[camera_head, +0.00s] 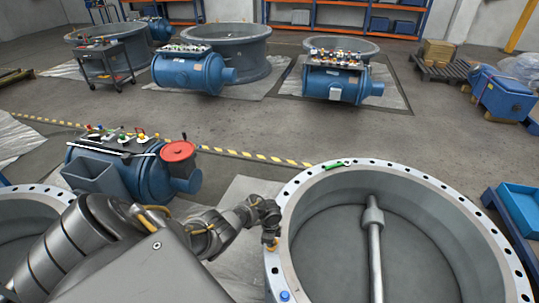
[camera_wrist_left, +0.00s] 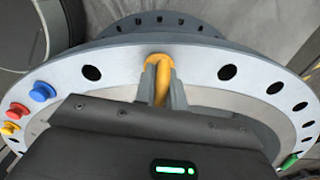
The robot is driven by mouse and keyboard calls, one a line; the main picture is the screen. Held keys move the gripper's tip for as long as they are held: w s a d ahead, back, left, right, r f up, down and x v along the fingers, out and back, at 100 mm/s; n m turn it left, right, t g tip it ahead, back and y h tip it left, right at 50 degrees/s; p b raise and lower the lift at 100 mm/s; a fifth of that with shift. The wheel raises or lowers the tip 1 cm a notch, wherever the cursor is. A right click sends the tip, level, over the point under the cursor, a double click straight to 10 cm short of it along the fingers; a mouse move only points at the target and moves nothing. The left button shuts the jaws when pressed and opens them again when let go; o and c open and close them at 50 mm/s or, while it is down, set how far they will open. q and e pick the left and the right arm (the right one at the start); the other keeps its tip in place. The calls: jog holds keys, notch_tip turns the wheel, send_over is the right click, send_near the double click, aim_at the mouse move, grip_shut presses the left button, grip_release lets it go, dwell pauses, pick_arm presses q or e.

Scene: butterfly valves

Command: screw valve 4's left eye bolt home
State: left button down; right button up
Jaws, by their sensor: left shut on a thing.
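The large grey valve (camera_head: 440,180) at the right of the head view has a pale flange ring with dark bolt holes and a shaft across its bore. Its flange (camera_wrist_left: 205,70) fills the left wrist view. A yellow eye bolt (camera_wrist_left: 158,58) stands at a flange hole; it also shows at the valve's left rim (camera_head: 271,246) in the head view. My left gripper (camera_wrist_left: 160,88) is shut on the eye bolt, one finger on each side. The gripper (camera_head: 268,232) partly hides the bolt in the head view. The thread and its seating are hidden. My right gripper is not in view.
A blue plug (camera_wrist_left: 42,92), a red plug (camera_wrist_left: 17,111) and a yellow plug (camera_wrist_left: 10,128) sit on the flange. A green-handled object (camera_head: 333,165) lies on the far rim.

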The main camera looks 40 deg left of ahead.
pick_arm(q)
jog(key=m+b, duration=0.1)
jog(key=m, duration=0.2)
jog(key=shift+f+m, duration=0.1)
jog(key=shift+m, duration=0.3)
jog(key=m+b, duration=0.1)
jog(key=m, duration=0.2)
jog(key=shift+w+f+m+b, duration=0.1)
jog(key=shift+m+b, duration=0.2)
jog(key=shift+b, duration=0.1)
jog(key=m+b, duration=0.2)
jog(key=m, duration=0.2)
jog(key=shift+w, duration=0.1)
jog(key=shift+d+m+b, duration=0.15)
jog(key=shift+m+b, duration=0.9)
jog(key=shift+m, duration=0.65)
jog(key=c, duration=1.7)
grip_release()
jog(key=shift+c, duration=0.2)
jog(key=shift+o, duration=1.4)
